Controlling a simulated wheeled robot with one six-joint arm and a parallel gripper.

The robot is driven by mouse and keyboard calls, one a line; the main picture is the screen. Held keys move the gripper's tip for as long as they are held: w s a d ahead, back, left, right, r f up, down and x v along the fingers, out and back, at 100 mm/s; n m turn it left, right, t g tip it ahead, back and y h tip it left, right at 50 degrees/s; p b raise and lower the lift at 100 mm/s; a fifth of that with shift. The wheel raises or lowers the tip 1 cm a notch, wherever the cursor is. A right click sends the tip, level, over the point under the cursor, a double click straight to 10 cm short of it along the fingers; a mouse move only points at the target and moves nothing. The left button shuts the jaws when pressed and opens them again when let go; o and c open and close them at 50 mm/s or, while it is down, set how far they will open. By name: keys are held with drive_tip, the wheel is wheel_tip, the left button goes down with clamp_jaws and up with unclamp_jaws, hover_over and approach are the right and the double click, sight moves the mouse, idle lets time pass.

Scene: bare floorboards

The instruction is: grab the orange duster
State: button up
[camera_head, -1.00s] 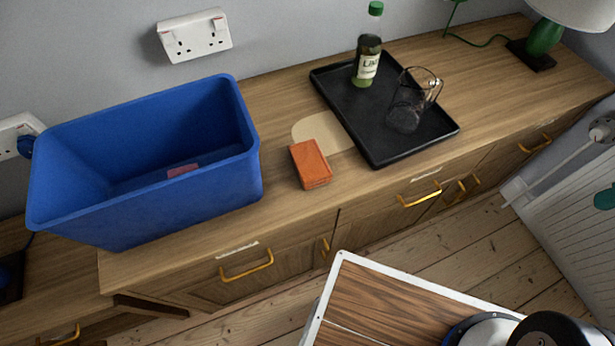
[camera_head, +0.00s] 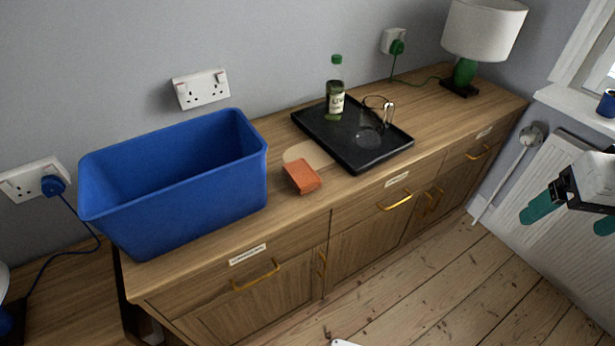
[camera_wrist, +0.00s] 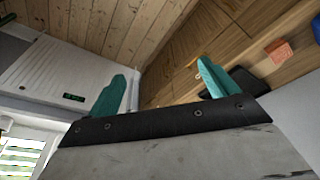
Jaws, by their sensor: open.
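The orange duster (camera_head: 302,177) is a small block lying on the wooden sideboard top, between the blue bin and the black tray, partly over a pale tan patch. It also shows in the wrist view (camera_wrist: 279,52) near the right edge. My gripper (camera_head: 572,218) is at the right edge of the head view, in front of the white radiator and well away from the duster. Its teal fingers (camera_wrist: 161,88) are spread apart in the wrist view, with nothing between them.
A large blue bin (camera_head: 180,205) stands left of the duster. A black tray (camera_head: 378,158) right of it holds a green-capped bottle (camera_head: 335,92) and a clear glass item (camera_head: 369,132). A lamp (camera_head: 484,28) stands at the far right end. Bare floorboards (camera_head: 440,290) lie in front.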

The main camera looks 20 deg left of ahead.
drive_tip(key=w+a+f+n+t+y, duration=0.1)
drive_tip(key=w+a+f+n+t, duration=0.3)
drive_tip(key=w+a, duration=0.7)
drive_tip(key=n+t+y, duration=0.2)
drive_tip(key=y, duration=0.3)
approach(306, 176)
drive_tip(key=w+d+r, duration=0.3)
drive_tip(key=w+d, duration=0.4)
drive_tip(key=d, duration=0.3)
drive_tip(key=s+a+f+n+y, duration=0.1)
drive_tip(key=a+f, duration=0.1)
drive_tip(key=a, duration=0.1)
drive_tip(key=s+a+f+y, duration=0.1)
drive_tip(key=a+f, duration=0.1)
drive_tip(key=a, duration=0.2)
drive_tip(key=s+a+f+n+y, duration=0.1)
drive_tip(key=s+a+f, duration=0.1)
drive_tip(key=a, duration=0.1)
drive_tip(key=shift+a+f+n+y, duration=0.25)
drive_tip(key=shift+f+n+y, duration=0.05)
drive_tip(key=shift+f+y, duration=0.1)
drive_tip(key=shift+w+a+f, duration=0.1)
drive_tip(key=shift+a+f, duration=0.1)
drive_tip(key=x, duration=0.7)
drive_tip(key=shift+w+a+r, duration=0.1)
drive_tip(key=shift+w+a, duration=0.1)
drive_tip(key=c, duration=1.1)
